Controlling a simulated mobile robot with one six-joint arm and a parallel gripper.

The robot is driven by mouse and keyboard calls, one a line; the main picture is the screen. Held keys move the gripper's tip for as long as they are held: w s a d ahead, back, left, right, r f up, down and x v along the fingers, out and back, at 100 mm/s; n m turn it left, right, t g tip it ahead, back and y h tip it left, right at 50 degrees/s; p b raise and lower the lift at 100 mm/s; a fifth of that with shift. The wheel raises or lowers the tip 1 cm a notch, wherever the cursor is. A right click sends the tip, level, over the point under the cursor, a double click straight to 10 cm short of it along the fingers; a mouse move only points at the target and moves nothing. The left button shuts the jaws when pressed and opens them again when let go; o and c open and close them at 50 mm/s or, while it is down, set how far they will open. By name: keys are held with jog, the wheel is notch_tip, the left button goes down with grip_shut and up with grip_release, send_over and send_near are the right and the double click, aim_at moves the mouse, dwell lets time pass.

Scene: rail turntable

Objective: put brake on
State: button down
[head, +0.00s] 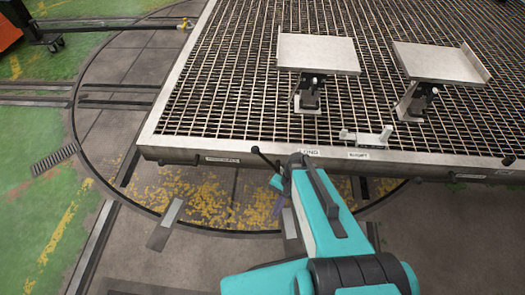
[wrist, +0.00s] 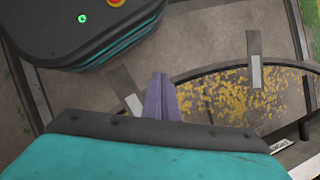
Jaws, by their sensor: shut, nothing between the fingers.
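A thin lever with a black ball knob (head: 255,150) rises at the front edge of the grated platform (head: 190,148). Its lower end is partly hidden by my arm. Which control is the brake I cannot tell for sure; the small edge labels are too blurred to read well. My gripper (head: 280,203) is below the platform edge, just under and right of the knob, mostly hidden by my arm. In the wrist view its purple fingers (wrist: 161,97) are shut together and empty, above the floor. The lever does not show clearly there.
Another black knob (head: 508,160) is at the platform's right front edge. Two metal trays on posts, the left tray (head: 318,53) and right tray (head: 440,62), stand on the grating. A small pale fixture (head: 368,137) is near the front edge. Rails and yellow-flecked floor (head: 205,205) lie in front.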

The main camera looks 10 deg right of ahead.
jog(key=w+d+r+m+t+y+b, duration=0.1)
jog(key=w+d+r+m+t+b, duration=0.1)
jog(key=w, duration=0.5)
jog(key=w+d+r+m+t+y+b, duration=0.2)
jog(key=w+d+r+m+t+b, duration=0.1)
jog(key=w+r+m, duration=0.4)
jog(key=w+d+r+m+t+y+b, duration=0.2)
jog(key=w+d+r+m+b, duration=0.1)
jog(key=w+r, duration=0.4)
jog(key=w+d+m, duration=0.1)
jog(key=d, duration=0.1)
jog(key=shift+w+d+m+b, duration=0.35)
jog(key=shift+d+m+b, duration=0.05)
jog(key=shift+r, duration=0.1)
jog(key=b+x, duration=0.2)
jog(key=x, duration=1.1)
jog(key=shift+w+a, duration=0.25)
jog(key=shift+w, duration=0.05)
jog(key=shift+a+f, duration=0.15)
jog(key=shift+f, duration=0.05)
